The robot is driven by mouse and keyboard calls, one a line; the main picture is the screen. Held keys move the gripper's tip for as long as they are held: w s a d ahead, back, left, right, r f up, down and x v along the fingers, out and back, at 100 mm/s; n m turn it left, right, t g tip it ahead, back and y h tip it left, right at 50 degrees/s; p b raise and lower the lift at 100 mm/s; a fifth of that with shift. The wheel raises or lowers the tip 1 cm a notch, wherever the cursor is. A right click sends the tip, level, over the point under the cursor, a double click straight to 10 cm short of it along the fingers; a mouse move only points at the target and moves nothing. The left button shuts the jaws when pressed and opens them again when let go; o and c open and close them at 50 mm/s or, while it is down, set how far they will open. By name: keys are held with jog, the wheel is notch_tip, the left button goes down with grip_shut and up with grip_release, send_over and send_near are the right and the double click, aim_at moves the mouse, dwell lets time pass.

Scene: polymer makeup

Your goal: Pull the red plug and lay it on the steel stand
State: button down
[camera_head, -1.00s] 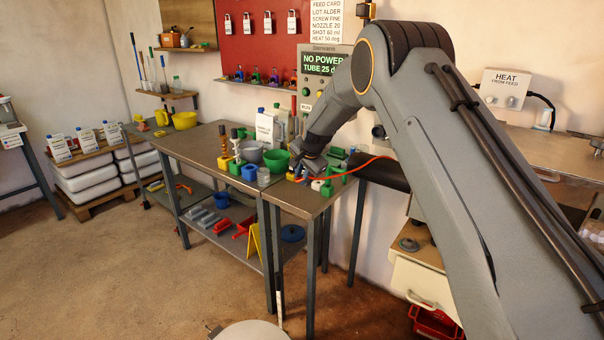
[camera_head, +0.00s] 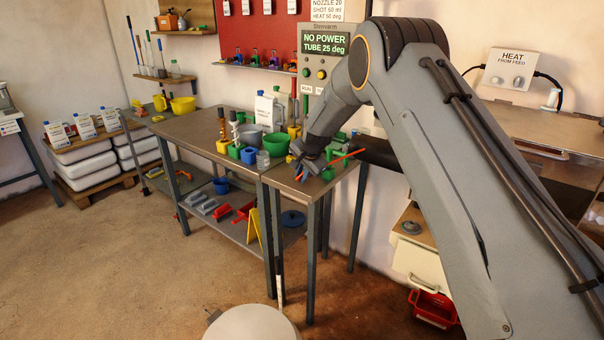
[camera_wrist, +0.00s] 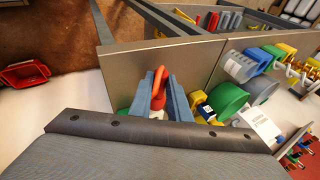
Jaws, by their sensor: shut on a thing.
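In the wrist view, the two blue-grey fingers of my gripper (camera_wrist: 161,76) are shut on the red plug (camera_wrist: 158,94). The bare grey top of the steel stand (camera_wrist: 122,70) lies beyond and below the fingers. In the head view the plug is mostly hidden by my gripper, and an orange-red cord (camera_head: 345,158) runs off to the right. I cannot tell whether the plug touches the stand.
Green bowl (camera_head: 276,144), blue and yellow holders and a white jug (camera_head: 267,112) crowd the bench left of the stand. The control box (camera_head: 325,48) behind reads "NO POWER". The stand's front is clear. A red bin (camera_head: 434,307) sits on the floor at right.

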jog(key=shift+f, duration=0.15)
jog(key=c, duration=1.6)
grip_release()
jog(key=shift+s, duration=0.1)
jog(key=shift+b+v, duration=0.85)
jog(key=shift+v, duration=3.05)
